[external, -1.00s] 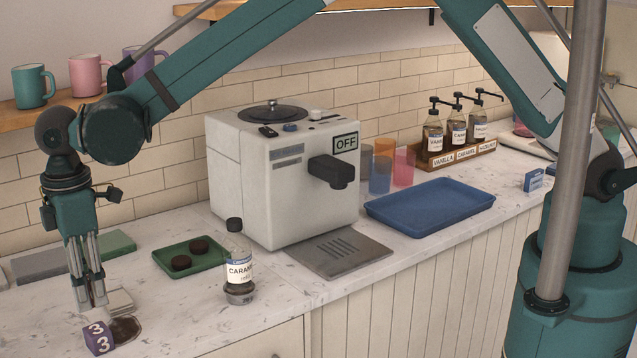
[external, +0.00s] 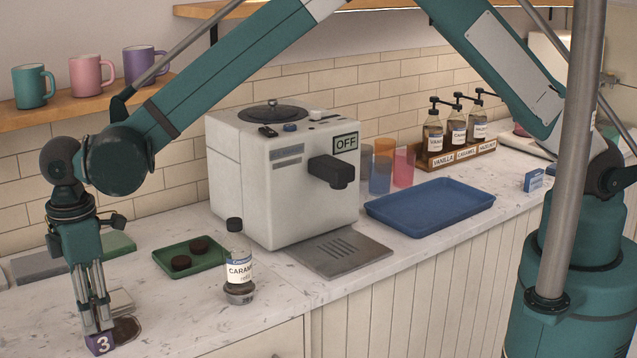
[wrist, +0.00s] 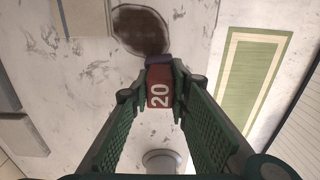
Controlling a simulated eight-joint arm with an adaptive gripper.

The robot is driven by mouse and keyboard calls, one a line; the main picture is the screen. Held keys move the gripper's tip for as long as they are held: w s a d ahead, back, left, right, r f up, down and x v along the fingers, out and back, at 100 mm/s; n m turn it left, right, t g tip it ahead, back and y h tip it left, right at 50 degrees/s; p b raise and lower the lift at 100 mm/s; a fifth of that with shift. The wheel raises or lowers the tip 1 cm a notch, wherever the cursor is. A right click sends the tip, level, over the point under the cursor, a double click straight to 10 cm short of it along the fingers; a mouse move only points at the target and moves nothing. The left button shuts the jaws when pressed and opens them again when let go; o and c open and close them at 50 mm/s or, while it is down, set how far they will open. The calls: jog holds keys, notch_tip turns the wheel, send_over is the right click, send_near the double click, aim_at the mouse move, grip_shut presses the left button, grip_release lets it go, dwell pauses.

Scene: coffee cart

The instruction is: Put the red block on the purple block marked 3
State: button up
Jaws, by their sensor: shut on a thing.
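My gripper (external: 98,328) is low over the counter at the left of the external view. In the wrist view my gripper (wrist: 158,100) is shut on the red block (wrist: 159,90), whose face reads 20. In the external view the red block is hidden by the fingers. The purple block marked 3 (external: 100,344) sits on the counter at the fingertips, its upper part partly covered by them. In the wrist view a purple strip of it (wrist: 159,60) shows just beyond the red block. I cannot tell whether the two blocks touch.
A dark brown spill (external: 127,330) lies beside the purple block, with a pale flat stack (external: 120,301) behind it. A green tray (external: 212,259) with dark discs, a caramel bottle (external: 239,272) and the coffee machine (external: 240,190) stand to the right. The front counter between is clear.

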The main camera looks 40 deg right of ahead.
jog(key=shift+f, duration=0.2)
jog(key=o, duration=0.9)
jog(key=shift+r, duration=0.15)
notch_tip(320, 180, up, 12)
jog(key=shift+r+b, duration=0.1)
jog(key=shift+b, duration=0.2)
dwell(0.7)
dwell(0.4)
